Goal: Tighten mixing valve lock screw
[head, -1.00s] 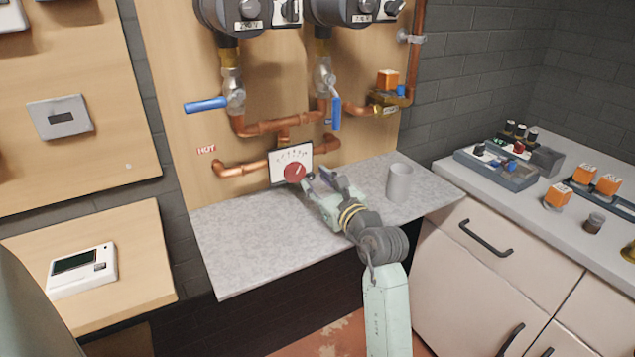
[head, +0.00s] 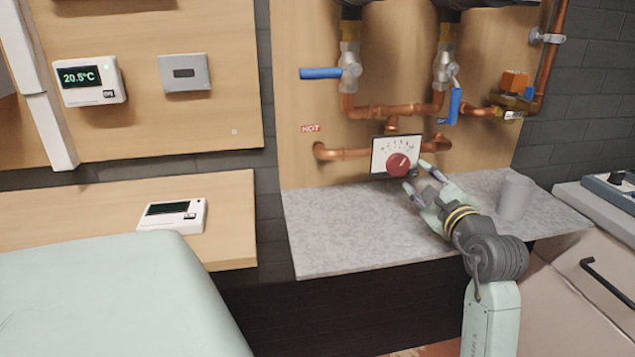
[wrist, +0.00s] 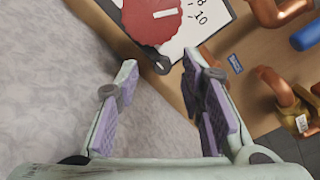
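The mixing valve has a white scale plate (head: 381,152) with a red knob (head: 403,165), fixed to copper pipes on the wooden panel. In the wrist view the red knob (wrist: 151,18) and plate (wrist: 213,12) are at the top. A small dark lock screw (wrist: 161,64) shows at the plate's lower corner, between my fingertips in the picture. My gripper (head: 418,176) is open and empty, beside the plate's lower right corner in the head view. In the wrist view its purple-padded fingers (wrist: 159,64) are spread apart. Contact with the screw cannot be told.
A grey stone shelf (head: 345,235) lies below the valve, with a grey cup (head: 515,197) to my gripper's right. Copper pipes (head: 342,154) and blue-handled valves (head: 321,73) surround the plate. A white device (head: 172,215) lies on the wooden shelf at left.

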